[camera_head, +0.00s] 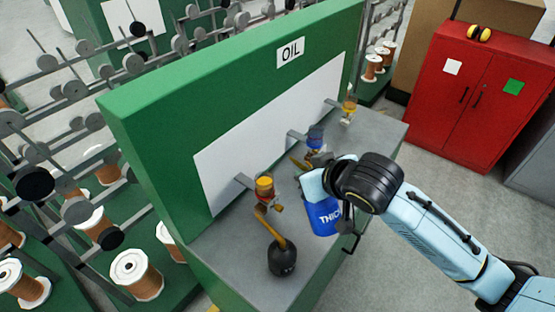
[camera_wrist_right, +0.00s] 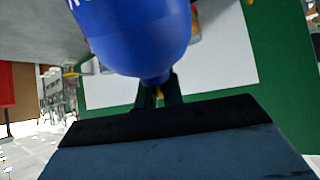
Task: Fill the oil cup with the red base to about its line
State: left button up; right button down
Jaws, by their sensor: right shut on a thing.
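An oil cup (camera_head: 264,187) with an amber top and reddish parts at its base is mounted nearest on the white panel; its fill line is too small to make out. A cup with a blue part (camera_head: 315,138) is mounted further along, and a yellowish cup (camera_head: 348,107) is furthest. My right gripper (camera_wrist_right: 160,93) is shut on a blue oil can (camera_head: 323,215) marked "THIC…", which also fills the top of the right wrist view (camera_wrist_right: 135,35). The can is beside the middle cup, over the grey shelf; its spout is mostly hidden. My left gripper is out of view.
A black oil can (camera_head: 282,258) with an orange spout stands on the grey shelf (camera_head: 225,250), below the nearest cup. The green frame (camera_head: 150,120) with the OIL sign rises behind. A red cabinet (camera_head: 480,90) stands at right.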

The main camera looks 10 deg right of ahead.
jog(key=a+n+y+p, duration=0.1)
jog(key=y+p, duration=0.1)
jog(key=w+a+n+t+y+p, duration=0.1)
jog(key=n+y+p, duration=0.1)
jog(key=w+a+n+y+p, duration=0.1)
jog(key=p, duration=0.1)
jog(key=shift+w+a+f+y, duration=0.2)
jog(key=shift+w+a+y, duration=0.05)
jog(key=shift+a+y, duration=0.15)
